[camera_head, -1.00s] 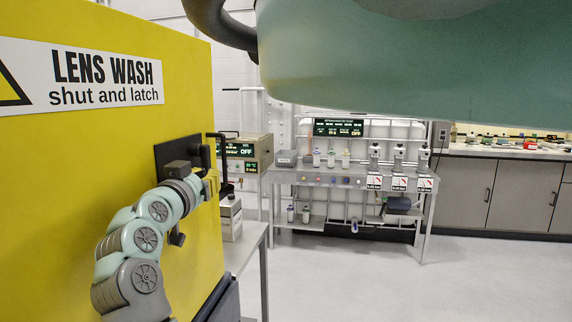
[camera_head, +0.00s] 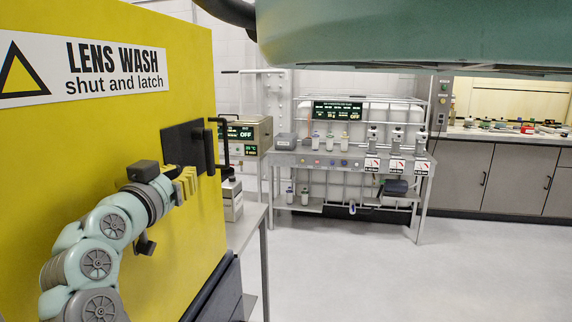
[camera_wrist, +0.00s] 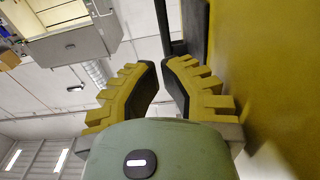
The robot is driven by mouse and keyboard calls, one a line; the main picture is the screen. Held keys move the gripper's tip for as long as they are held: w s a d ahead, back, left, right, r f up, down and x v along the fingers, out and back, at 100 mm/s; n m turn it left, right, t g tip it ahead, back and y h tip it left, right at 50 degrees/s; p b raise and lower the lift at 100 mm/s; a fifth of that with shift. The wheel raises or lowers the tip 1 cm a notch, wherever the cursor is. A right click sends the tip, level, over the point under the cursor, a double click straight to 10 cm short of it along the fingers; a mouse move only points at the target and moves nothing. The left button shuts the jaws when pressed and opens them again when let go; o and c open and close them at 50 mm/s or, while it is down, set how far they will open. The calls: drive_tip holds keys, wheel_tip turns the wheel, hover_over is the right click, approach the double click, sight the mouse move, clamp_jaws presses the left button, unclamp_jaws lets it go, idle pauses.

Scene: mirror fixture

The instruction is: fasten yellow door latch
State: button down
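The yellow door (camera_head: 110,130) fills the left of the head view, with a "LENS WASH shut and latch" sign (camera_head: 115,72). Near its right edge is a black latch plate (camera_head: 182,146) with an upright dark handle (camera_head: 209,151). A bent black bar (camera_head: 224,150) stands just right of the handle. My gripper (camera_head: 188,184), with yellow fingers, is below the plate and left of the handle, apart from it by a small gap. In the wrist view my gripper (camera_wrist: 160,64) has its fingertips slightly apart with nothing between them. The dark handle (camera_wrist: 195,38) shows beyond them.
A side table (camera_head: 240,228) with a white box (camera_head: 231,203) stands right of the door. A metal bench (camera_head: 345,160) with bottles is behind, and grey cabinets (camera_head: 455,182) are at right. The floor (camera_head: 400,275) in the middle is clear.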

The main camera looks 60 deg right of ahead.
drive_tip(key=p+v, duration=1.1)
drive_tip(key=v, duration=0.2)
drive_tip(key=shift+s+a+r, duration=0.25)
drive_tip(key=shift+a+r, duration=0.05)
idle(0.4)
